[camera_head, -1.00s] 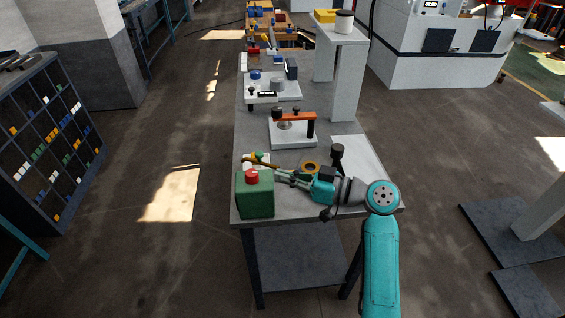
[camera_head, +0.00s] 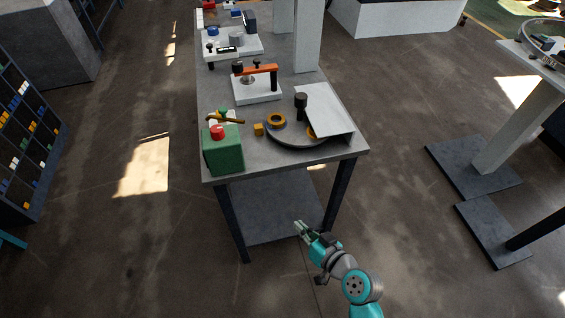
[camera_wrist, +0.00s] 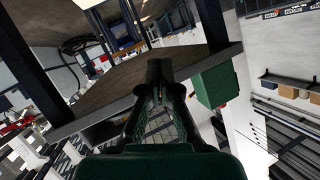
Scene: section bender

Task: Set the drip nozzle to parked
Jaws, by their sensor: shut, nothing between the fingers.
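A small brass-coloured bar with a green part (camera_head: 223,116) lies over a white base just behind the green box on the table; it looks like the drip nozzle, but it is too small for me to tell its setting. An orange arm with dark knobs (camera_head: 262,70) stands on a white plate further back. My gripper (camera_head: 299,227) is shut and empty, in front of the table and below its top, well away from the bar. In the wrist view my gripper's fingers (camera_wrist: 158,76) point towards the table, and the bar cannot be made out.
The green box with a red button (camera_head: 223,152) stands at the table's front left corner and shows in the wrist view (camera_wrist: 214,84). A dark curved piece (camera_head: 290,137), a yellow block (camera_head: 258,129) and a tilted pale plate (camera_head: 324,109) are at right. The floor ahead is clear.

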